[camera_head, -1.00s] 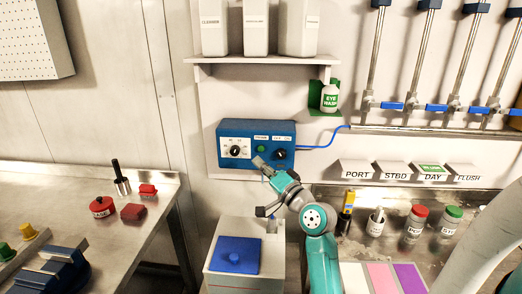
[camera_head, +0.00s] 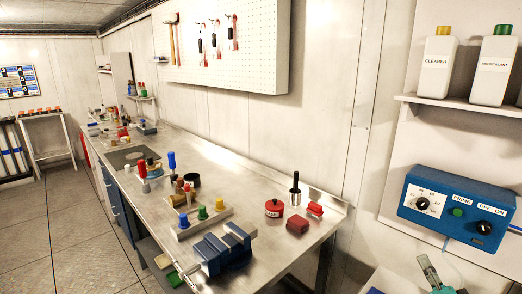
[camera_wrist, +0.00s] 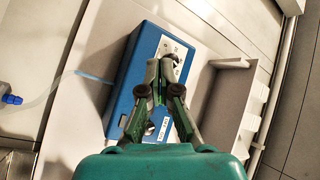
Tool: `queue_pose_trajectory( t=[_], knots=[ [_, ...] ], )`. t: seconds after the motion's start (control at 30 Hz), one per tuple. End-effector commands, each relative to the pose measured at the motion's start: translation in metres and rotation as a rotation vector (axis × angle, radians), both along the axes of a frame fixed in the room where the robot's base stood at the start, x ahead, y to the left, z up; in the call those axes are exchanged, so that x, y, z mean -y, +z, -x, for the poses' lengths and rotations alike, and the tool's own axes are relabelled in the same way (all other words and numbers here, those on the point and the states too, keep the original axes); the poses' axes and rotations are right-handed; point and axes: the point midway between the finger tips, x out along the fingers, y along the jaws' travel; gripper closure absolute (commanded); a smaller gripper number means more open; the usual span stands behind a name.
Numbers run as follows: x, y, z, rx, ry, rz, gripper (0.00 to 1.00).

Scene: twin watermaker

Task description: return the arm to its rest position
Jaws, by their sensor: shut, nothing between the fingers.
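My gripper (camera_wrist: 159,72) shows in the wrist view, its two fingers together in front of the blue control box (camera_wrist: 132,90), with nothing between them. I cannot tell whether the fingertips touch the box. In the head view only a small teal and grey part of my arm shows at the bottom right, below the same blue box (camera_head: 458,208). That box has a dial at left, a green button and an off/on knob. Most of my arm is out of the head view.
A shelf (camera_head: 470,107) with white bottles is above the box. The floor (camera_head: 60,220) at left is open.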

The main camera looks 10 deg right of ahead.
Motion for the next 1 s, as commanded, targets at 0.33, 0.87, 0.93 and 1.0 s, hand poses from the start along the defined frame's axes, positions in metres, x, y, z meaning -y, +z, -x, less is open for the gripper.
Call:
queue_pose_trajectory(
  t=[0.33,0.87,0.93,1.0],
  knots=[
    [-0.104,-0.108,0.047,-0.173,-0.020,0.090,1.00],
    [-0.231,-0.188,0.180,-0.412,0.055,0.391,1.00],
    [-0.244,-0.191,0.200,-0.437,0.076,0.442,1.00],
    [-0.256,-0.193,0.220,-0.458,0.100,0.495,1.00]
  ],
)
